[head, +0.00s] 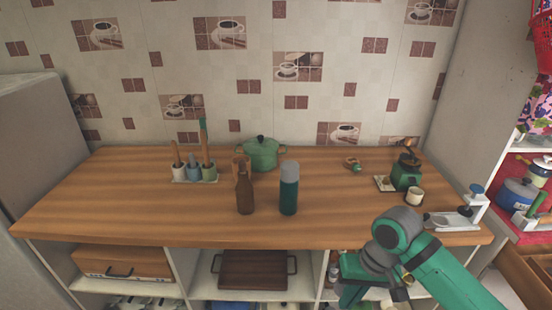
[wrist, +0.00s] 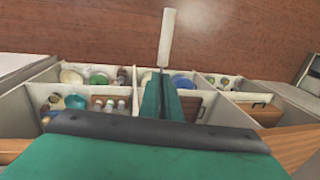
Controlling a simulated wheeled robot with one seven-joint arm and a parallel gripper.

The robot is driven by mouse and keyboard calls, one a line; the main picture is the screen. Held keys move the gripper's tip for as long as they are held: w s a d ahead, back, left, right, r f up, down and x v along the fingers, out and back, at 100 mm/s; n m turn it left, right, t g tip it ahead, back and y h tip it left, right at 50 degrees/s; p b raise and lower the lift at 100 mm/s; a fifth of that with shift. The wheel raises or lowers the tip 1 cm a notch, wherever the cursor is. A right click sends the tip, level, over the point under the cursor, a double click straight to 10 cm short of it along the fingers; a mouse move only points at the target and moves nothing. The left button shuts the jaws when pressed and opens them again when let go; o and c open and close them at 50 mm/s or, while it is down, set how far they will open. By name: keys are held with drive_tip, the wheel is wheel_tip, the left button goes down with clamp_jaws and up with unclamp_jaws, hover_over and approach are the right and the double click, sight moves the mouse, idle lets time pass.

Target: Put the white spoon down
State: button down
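The white spoon (wrist: 168,38) shows in the wrist view as a pale, long piece standing out past my fingertips, with a thin part between them. My gripper (wrist: 163,92) is shut on it; the rest of the spoon is hidden by the fingers. In the head view my gripper (head: 357,280) is low in front of the counter's front edge, partly hidden by my arm. I cannot make out the spoon in the head view.
The wooden counter (head: 140,220) bears a brown bottle (head: 244,190), a teal flask (head: 289,188), a green pot (head: 262,153), a utensil holder (head: 195,180) and a white cup (head: 414,196). Its front left and the stretch right of the flask are clear. Open shelves (head: 190,275) lie below.

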drive_tip(key=w+a+f, duration=0.8)
drive_tip(key=w+a, duration=0.1)
drive_tip(key=w, duration=0.2)
drive_tip(key=w+a+f, duration=0.7)
drive_tip(key=w+a, duration=0.1)
drive_tip(key=w, duration=0.3)
drive_tip(key=s+f, duration=1.8)
drive_tip(key=f, duration=0.1)
drive_tip(key=shift+s+f, duration=0.1)
drive_tip(key=shift+a, duration=0.1)
